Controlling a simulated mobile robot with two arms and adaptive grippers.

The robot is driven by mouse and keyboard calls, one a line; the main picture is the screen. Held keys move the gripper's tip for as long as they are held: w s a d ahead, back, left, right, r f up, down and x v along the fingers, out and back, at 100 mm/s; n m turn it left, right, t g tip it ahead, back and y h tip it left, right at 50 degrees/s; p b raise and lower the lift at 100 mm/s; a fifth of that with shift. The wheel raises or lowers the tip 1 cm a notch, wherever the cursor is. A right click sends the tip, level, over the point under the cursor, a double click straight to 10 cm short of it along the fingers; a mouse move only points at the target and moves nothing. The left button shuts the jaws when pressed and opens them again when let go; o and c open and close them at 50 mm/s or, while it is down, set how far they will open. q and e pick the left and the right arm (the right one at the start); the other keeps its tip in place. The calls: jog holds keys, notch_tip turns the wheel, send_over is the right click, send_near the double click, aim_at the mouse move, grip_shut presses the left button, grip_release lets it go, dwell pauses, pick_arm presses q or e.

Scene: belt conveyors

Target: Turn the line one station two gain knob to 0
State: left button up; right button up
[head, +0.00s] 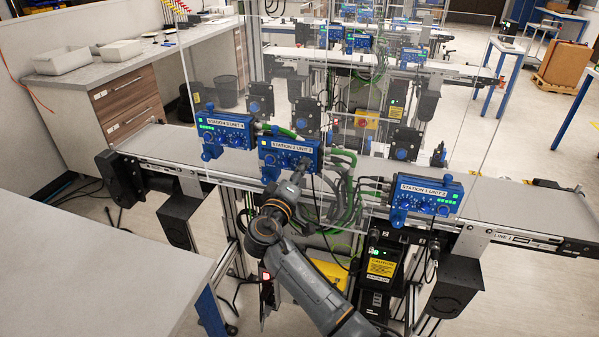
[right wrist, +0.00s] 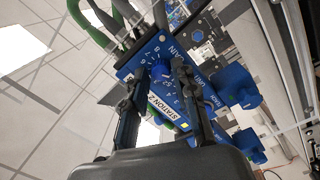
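My right gripper (head: 302,166) is at the right end of this box. In the right wrist view its two dark fingers (right wrist: 158,78) are apart, on either side of the knob. Contact with the knob cannot be made out. The knob's exact setting is unclear. My left gripper is not in view.
Another blue station unit (head: 227,130) sits to the left and the station 1 unit (head: 426,193) to the right. A clear guard panel (head: 345,75) rises by the conveyor belt (head: 520,205). Cables (head: 345,185) hang right of the middle unit. A grey table (head: 90,265) stands at front left.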

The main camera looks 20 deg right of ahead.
jog(key=shift+o, duration=0.6)
jog(key=shift+f, duration=0.1)
jog(key=v, duration=1.2)
jog(key=shift+w, duration=0.15)
